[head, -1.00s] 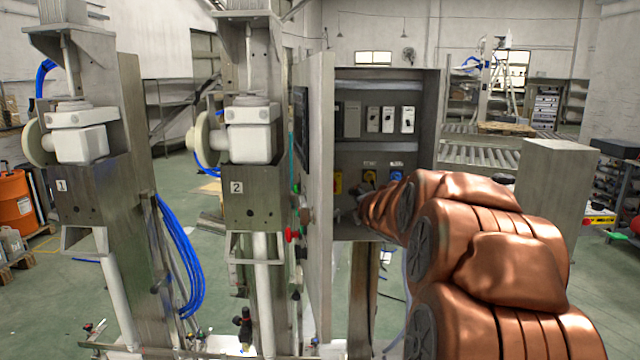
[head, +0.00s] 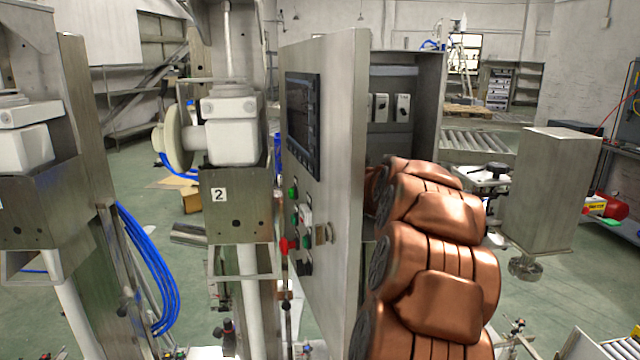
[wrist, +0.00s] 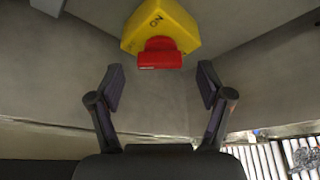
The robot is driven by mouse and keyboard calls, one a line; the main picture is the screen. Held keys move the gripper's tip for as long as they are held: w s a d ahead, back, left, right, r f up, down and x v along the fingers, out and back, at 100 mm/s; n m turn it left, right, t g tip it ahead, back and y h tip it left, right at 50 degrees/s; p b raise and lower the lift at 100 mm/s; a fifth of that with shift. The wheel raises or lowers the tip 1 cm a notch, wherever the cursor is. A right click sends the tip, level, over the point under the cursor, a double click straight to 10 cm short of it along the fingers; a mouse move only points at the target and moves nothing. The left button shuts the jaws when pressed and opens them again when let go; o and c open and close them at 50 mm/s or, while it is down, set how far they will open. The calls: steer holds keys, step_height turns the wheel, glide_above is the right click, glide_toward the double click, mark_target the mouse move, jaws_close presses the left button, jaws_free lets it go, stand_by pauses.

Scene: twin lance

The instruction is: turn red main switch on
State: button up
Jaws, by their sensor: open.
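The red main switch (wrist: 160,54) is a red knob on a yellow plate (wrist: 158,22), at the top middle of the wrist view. It sits on a grey panel surface. Part of a marking shows on the yellow plate. My gripper (wrist: 160,88) is open, with its two dark fingers apart below the knob in the picture and nothing between them. The knob lies a little beyond the fingertips. In the head view the switch and my gripper are hidden behind the open cabinet door (head: 335,120) and my copper-coloured arm.
The open cabinet (head: 430,100) stands behind its door, with several white breakers inside. The door carries a screen (head: 303,120) and several buttons. Machine column 2 (head: 235,200) stands left of the door. A steel box (head: 550,190) stands to the right.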

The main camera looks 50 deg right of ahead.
steer(key=shift+x, duration=1.3)
steer(key=c, duration=1.2)
